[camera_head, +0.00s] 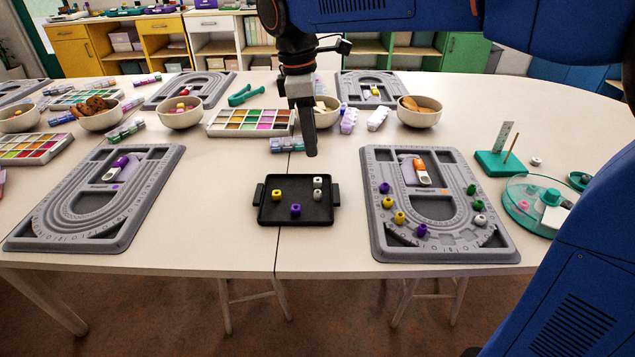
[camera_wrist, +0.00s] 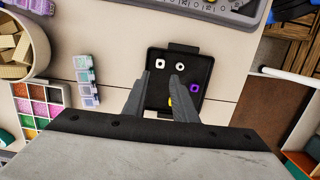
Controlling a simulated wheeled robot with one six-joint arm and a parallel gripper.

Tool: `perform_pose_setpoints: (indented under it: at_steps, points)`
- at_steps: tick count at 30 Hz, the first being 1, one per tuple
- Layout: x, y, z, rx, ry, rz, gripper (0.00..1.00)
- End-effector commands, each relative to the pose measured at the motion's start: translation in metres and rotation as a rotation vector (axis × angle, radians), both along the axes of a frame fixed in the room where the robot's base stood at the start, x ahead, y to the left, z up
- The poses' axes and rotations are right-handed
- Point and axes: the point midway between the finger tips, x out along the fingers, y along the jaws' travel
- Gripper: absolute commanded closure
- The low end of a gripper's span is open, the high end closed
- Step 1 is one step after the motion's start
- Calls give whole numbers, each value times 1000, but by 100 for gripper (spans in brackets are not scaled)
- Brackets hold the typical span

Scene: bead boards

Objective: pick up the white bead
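A black tray (camera_head: 262,214) with side handles sits mid-table. In its right part are two pale beads, a white bead (camera_head: 318,183) and a greyer-looking one (camera_head: 318,195) in front of it. A yellow bead (camera_head: 277,195) and a purple bead (camera_head: 296,210) also lie in the tray. The wrist view shows the white bead (camera_wrist: 159,64), the other pale bead (camera_wrist: 180,67) and the purple bead (camera_wrist: 194,88); a finger partly covers the yellow bead (camera_wrist: 171,101). My gripper (camera_wrist: 162,76) is open and empty, above the tray; its fingers look edge-on in the head view (camera_head: 311,153).
A grey bead board (camera_head: 377,235) at right holds several beads, including a white one (camera_head: 480,220). Another board (camera_head: 150,215) lies left. Behind the tray are a color palette (camera_head: 215,128) and a bowl of tan pieces (camera_head: 325,118). Bare tabletop surrounds the tray.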

Motion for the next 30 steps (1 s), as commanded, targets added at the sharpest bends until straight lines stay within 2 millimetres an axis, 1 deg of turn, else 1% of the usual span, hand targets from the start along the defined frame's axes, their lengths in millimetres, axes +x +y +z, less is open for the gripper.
perform_pose_setpoints:
  at_steps: [1, 3, 6, 14, 17, 21, 24, 27, 30]
  points:
    - [0, -2, -9, -2, 2, -1, 75]
    - [-1, -3, -21, -2, 2, -1, 75]
    - [0, -5, -34, -1, 2, -1, 75]
    - [-1, -6, -50, -1, 1, -1, 75]
    - [-1, -8, -61, -1, 1, -1, 75]
    - [-1, -10, -80, -1, 2, -1, 75]
    - [-1, -11, -90, 0, 1, -1, 75]
    - [-1, -12, -96, 0, 1, -1, 75]
    - [-1, -12, -97, 0, 0, -1, 75]
